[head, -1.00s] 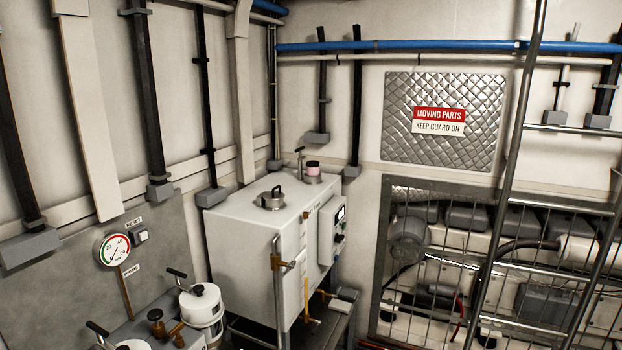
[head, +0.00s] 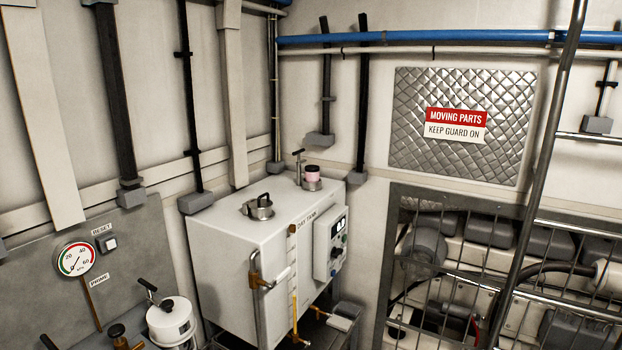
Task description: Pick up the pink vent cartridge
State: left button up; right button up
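The pink vent cartridge (head: 312,173) is a small pink cylinder with a dark top. It sits upright in a grey metal collar (head: 312,185) on top of the white day tank (head: 240,245), near its back right corner. Its lower part is hidden by the collar. A small T-handled fitting stands just left of it. Neither of my grippers shows in the head view.
A round metal cap with a black handle (head: 258,207) sits nearer on the tank top. A control box (head: 330,246) and a sight pipe are on the tank's front. A ladder rail (head: 540,150) and a caged machine bay stand at the right. A gauge (head: 75,259) and white canister (head: 171,320) are at the lower left.

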aim_at(312, 171)
jog(key=i+l, duration=0.3)
jog(key=l, duration=0.15)
jog(key=i+l+z, duration=0.1)
jog(key=i+l, duration=0.2)
jog(key=l, duration=0.15)
